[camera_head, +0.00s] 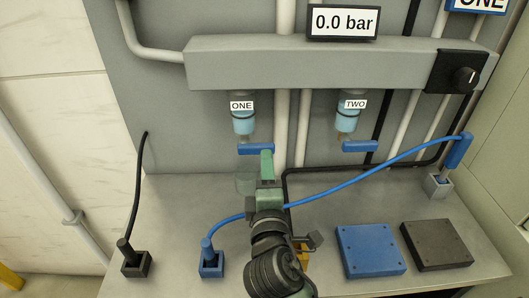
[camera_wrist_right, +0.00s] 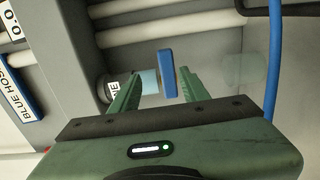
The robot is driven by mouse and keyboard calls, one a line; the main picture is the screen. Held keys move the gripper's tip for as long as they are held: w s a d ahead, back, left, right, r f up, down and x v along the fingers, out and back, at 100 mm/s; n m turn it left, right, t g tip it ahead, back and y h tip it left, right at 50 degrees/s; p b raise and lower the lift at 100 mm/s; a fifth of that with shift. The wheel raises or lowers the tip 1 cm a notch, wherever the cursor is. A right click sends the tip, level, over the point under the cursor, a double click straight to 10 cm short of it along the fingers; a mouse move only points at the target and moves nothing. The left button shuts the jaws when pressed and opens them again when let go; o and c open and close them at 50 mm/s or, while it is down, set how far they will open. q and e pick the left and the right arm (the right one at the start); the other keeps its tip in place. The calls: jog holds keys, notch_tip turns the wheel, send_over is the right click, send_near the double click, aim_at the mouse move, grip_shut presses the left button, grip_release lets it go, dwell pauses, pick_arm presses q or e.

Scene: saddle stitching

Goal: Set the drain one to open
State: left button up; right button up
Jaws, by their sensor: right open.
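Drain one is the small clear bowl with light blue liquid (camera_head: 243,122) labelled ONE, under the grey manifold. Its blue handle (camera_head: 256,149) lies crosswise, level, below the bowl. My right gripper (camera_head: 266,156) is just below and in front of this handle, pointing up at it. In the right wrist view the blue handle (camera_wrist_right: 167,72) appears between the two green fingers, with a gap on both sides. The fingers are open and hold nothing. Any contact with the handle cannot be told from the head view. My left gripper is out of view.
Drain two's blue handle (camera_head: 360,146) is also level, to the right. A blue pad (camera_head: 369,250) and a black pad (camera_head: 436,244) lie on the bench. The gauge (camera_head: 343,22) reads 0.0 bar.

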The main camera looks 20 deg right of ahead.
aim_at(256, 149)
jog(key=x, duration=0.3)
jog(key=f+p+x, duration=0.1)
jog(key=x, duration=0.4)
jog(key=shift+w+d+f, duration=0.1)
jog(key=shift+w+f, duration=0.05)
jog(key=shift+w, duration=0.15)
grip_shut()
dwell(1.2)
